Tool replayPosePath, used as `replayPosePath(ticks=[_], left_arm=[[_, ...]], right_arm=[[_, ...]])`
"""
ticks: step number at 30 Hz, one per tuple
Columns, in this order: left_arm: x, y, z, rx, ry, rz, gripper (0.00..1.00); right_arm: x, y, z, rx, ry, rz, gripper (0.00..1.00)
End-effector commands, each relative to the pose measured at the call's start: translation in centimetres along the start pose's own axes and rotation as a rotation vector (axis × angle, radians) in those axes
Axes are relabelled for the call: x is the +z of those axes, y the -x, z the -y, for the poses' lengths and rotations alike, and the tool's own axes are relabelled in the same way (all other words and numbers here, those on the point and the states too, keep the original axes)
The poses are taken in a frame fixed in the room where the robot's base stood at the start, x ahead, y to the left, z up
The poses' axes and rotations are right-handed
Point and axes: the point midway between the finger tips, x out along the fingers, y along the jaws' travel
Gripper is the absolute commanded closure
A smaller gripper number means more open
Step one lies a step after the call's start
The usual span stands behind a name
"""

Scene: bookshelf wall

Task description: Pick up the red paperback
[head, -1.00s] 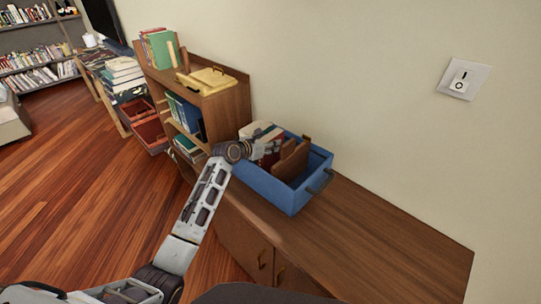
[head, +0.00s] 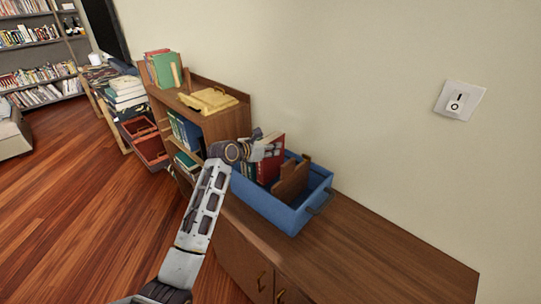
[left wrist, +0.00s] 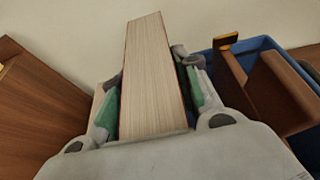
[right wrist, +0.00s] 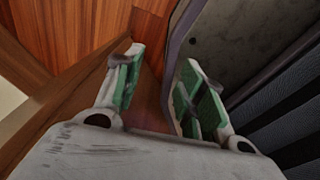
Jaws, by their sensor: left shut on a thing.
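The red paperback (head: 270,160) stands upright at the blue crate on the cabinet top, its red cover showing in the head view. My left gripper (head: 256,150) is at the book's upper left side. In the left wrist view the book (left wrist: 152,80) shows its pale page edges between the green-padded fingers of my left gripper (left wrist: 150,105), which is shut on it. The crate partly hides the book's lower end in the head view. My right gripper (right wrist: 158,85) shows only in its own wrist view, open and empty, its fingers apart.
The blue crate (head: 262,205) also holds a brown wooden piece (head: 292,180). The cabinet top (head: 370,250) to the right is bare. A shelf unit with books and a yellow case (head: 208,100) stands left of the crate. A wall lies behind.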

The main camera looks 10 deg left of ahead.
Motion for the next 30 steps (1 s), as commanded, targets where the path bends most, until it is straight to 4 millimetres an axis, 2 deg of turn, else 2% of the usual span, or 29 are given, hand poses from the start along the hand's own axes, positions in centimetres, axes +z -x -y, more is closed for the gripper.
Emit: replayPosePath(ticks=[1,7,30], left_arm=[[0.9,0.3,0.0,0.000,0.000,0.008,1.00],[2.2,0.8,0.0,0.001,0.000,0.006,1.00],[2.6,1.1,0.0,0.000,0.000,0.005,1.00]], right_arm=[[0.0,0.1,0.1,-0.001,0.000,0.000,0.60],[0.1,0.1,0.3,-0.003,0.000,0.002,0.60],[0.1,0.4,0.4,-0.004,0.000,0.002,0.60]])
